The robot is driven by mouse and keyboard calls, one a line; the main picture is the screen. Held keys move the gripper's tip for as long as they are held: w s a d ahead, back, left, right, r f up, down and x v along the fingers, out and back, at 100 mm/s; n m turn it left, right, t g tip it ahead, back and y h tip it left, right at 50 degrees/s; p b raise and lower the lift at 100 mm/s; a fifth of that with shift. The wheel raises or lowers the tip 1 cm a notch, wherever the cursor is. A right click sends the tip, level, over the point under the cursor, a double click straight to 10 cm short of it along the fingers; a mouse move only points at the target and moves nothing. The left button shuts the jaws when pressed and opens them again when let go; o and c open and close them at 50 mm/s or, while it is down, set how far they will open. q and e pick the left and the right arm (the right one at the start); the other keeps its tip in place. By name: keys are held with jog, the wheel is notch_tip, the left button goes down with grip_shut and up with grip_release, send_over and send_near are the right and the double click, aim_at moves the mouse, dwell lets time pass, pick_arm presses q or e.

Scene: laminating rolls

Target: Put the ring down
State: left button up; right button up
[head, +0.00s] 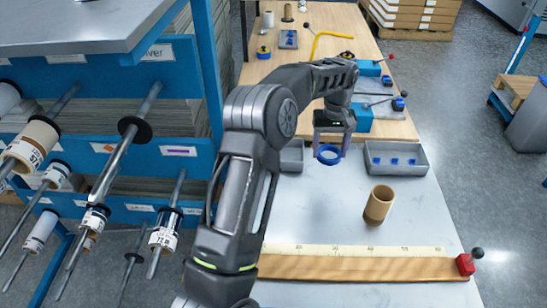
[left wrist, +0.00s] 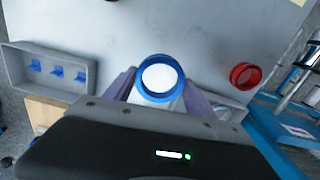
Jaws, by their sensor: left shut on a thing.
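A blue ring (head: 328,161) hangs at the fingertips of my left gripper (head: 331,146), which is shut on it. In the head view it shows above the grey table (head: 320,215), between the two grey trays. In the left wrist view the blue ring (left wrist: 157,98) sits between the two purple-grey fingers (left wrist: 155,90), and its hole shows bright white. I cannot tell the exact gap between ring and table. My right gripper is in neither view.
A grey tray (head: 397,172) with blue pieces stands right; another tray (head: 292,167) is partly behind my arm. A cardboard tube (head: 379,204) stands nearer. A red ring (left wrist: 245,76) shows only in the wrist view. A ruler strip (head: 360,268) lies in front.

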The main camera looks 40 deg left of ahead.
pick_arm(q)
jog(key=s+a+f+n, duration=0.1)
jog(key=a+n, duration=0.7)
jog(key=a, duration=1)
jog(key=shift+s+a+f, duration=0.15)
jog(key=shift+s+f, duration=0.05)
jog(key=shift+f, duration=0.35)
notch_tip(320, 180, down, 5)
jog(key=b, duration=0.3)
jog(key=shift+r, duration=0.15)
